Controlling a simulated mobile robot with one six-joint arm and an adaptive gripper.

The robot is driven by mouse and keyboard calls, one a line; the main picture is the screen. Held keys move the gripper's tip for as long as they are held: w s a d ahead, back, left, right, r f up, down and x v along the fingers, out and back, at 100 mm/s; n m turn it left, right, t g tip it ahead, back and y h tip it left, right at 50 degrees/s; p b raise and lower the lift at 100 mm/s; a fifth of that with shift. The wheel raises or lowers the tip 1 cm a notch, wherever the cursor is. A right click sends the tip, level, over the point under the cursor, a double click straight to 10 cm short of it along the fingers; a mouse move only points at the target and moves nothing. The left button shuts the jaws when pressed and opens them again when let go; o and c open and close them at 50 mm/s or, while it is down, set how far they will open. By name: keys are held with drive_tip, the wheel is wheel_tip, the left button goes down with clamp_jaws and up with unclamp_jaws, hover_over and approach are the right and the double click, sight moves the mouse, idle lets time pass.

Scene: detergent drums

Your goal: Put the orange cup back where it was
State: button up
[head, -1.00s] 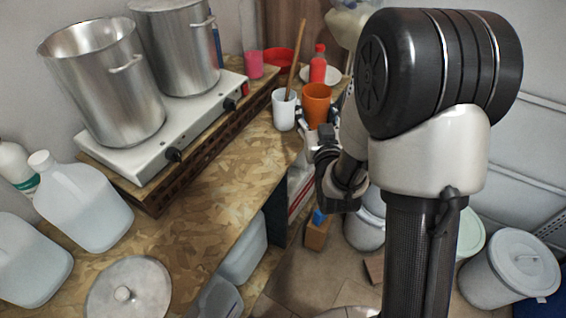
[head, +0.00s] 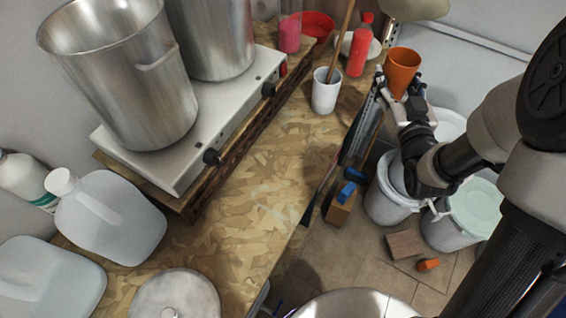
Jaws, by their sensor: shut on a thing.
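The orange cup (head: 402,70) is upright in my gripper (head: 400,92) at the upper right of the head view. My gripper is shut on the cup, with its fingers around the cup's lower part. The cup and gripper appear to the right of the wooden worktop (head: 265,205), past its right edge and over the floor area with the drums. The fingertips are partly hidden by the cup and the gripper body.
A white cup (head: 325,92) with a wooden stick, a red bottle (head: 360,45), a white plate (head: 372,45) and a red bowl (head: 318,24) stand at the worktop's far end. Steel pots (head: 125,75) stand on a hotplate (head: 190,125) at left. White drums (head: 390,200) stand on the floor.

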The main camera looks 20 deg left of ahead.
drive_tip(key=s+a+n+g+y+p, duration=0.1)
drive_tip(key=s+a+n+g+y, duration=1)
drive_tip(key=s+a+g, duration=0.6)
drive_tip(key=f+b, duration=0.1)
drive_tip(key=f, duration=0.4)
drive_tip(key=a+f+t+b, duration=0.1)
drive_tip(key=f, duration=0.4)
drive_tip(key=s+a+f+n+t+b, duration=0.1)
drive_tip(key=f+b, duration=0.1)
drive_tip(key=f, duration=0.3)
drive_tip(key=shift+s+a+f+h, duration=0.1)
drive_tip(key=shift+a+f+h, duration=0.05)
drive_tip(key=shift+a+h, duration=0.15)
drive_tip(key=shift+f+b, duration=0.65)
drive_tip(key=shift+f, duration=1.75)
drive_tip(key=shift+d, duration=0.1)
drive_tip(key=shift+f, duration=0.2)
drive_tip(key=o, duration=1.1)
